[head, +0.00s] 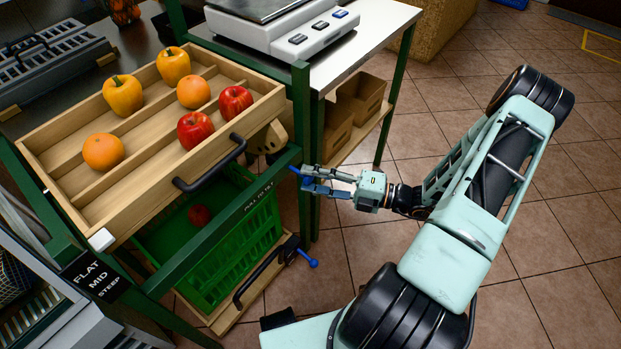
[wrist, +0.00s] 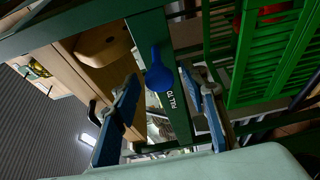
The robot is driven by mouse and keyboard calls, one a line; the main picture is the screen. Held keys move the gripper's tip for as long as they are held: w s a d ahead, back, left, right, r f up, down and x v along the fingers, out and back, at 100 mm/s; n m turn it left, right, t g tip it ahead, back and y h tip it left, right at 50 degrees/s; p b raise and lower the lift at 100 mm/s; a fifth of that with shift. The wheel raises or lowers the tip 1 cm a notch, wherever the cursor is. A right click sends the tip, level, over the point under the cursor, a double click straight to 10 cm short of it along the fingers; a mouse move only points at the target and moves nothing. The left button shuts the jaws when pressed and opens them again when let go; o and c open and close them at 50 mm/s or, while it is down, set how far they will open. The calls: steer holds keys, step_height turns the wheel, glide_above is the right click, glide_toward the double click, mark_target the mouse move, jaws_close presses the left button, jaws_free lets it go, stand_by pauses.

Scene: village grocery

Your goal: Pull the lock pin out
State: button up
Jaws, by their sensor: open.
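A blue knob (head: 295,170), which looks like the lock pin's head, sits by the dark green post and lettered rail of the stand. In the wrist view the blue knob (wrist: 158,72) shows in front of the green rail, between the two fingers. My gripper (head: 308,181) is open, its fingers level with the knob from the right. In the wrist view my gripper (wrist: 159,88) has one finger on each side of the knob, with gaps visible. Whether the fingertips reach past the knob is unclear. The pin's shaft is hidden.
A tilted wooden tray (head: 75,133) with apples, oranges and yellow peppers rests above, with a black handle (head: 212,165). Below is a green crate (head: 235,250). A second blue knob (head: 311,262) sits lower, near another black handle. A scale (head: 285,25) stands behind. Tiled floor is free at right.

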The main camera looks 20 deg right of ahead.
steer(key=v, duration=1.1)
steer(key=shift+s+d, duration=0.2)
stand_by(0.8)
